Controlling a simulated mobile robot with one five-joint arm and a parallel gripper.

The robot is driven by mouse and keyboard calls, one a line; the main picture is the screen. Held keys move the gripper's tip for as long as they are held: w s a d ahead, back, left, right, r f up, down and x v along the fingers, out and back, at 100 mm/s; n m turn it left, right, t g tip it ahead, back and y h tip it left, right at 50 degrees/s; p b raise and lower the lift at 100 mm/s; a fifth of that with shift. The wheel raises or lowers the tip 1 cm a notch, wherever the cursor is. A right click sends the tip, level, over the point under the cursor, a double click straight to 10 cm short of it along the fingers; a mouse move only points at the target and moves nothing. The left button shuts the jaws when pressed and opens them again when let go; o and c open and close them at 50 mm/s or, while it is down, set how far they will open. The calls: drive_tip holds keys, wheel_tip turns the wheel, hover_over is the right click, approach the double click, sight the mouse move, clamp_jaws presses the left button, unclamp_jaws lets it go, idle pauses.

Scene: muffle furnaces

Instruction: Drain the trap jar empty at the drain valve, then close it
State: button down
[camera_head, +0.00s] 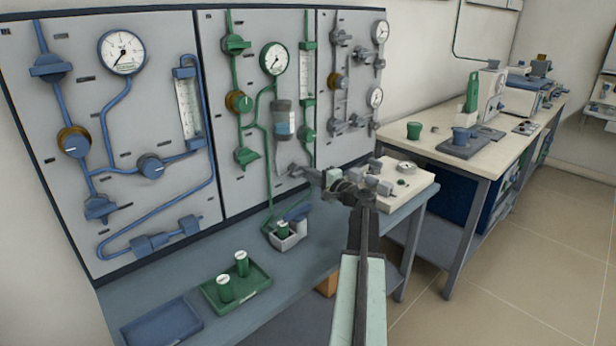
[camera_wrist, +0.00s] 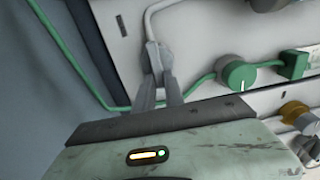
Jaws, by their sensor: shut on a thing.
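The trap jar (camera_head: 284,122) hangs on the middle panel between green pipes. My gripper (camera_head: 290,171) reaches the panel just below the jar. In the wrist view my gripper (camera_wrist: 163,88) has its two grey fingers closed around a small grey part, which appears to be the drain valve (camera_wrist: 152,52), at the end of a pale pipe. The fingers hide most of the valve, so its open or closed position cannot be told.
A white bin (camera_head: 291,241) with a green-capped item stands on the bench below. A green tray (camera_head: 252,289) with two green containers and an empty blue tray (camera_head: 163,325) lie to the left. A pale block with a dial (camera_head: 405,167) stands right of my arm.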

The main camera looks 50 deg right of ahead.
drive_tip(key=shift+w, duration=0.1)
drive_tip(key=c, duration=1.4)
unclamp_jaws()
drive_tip(key=shift+c, duration=0.2)
drive_tip(key=s, duration=0.7)
drive_tip(key=shift+s+a, duration=0.35)
drive_tip(key=shift+s, duration=0.05)
drive_tip(key=shift+r, duration=0.1)
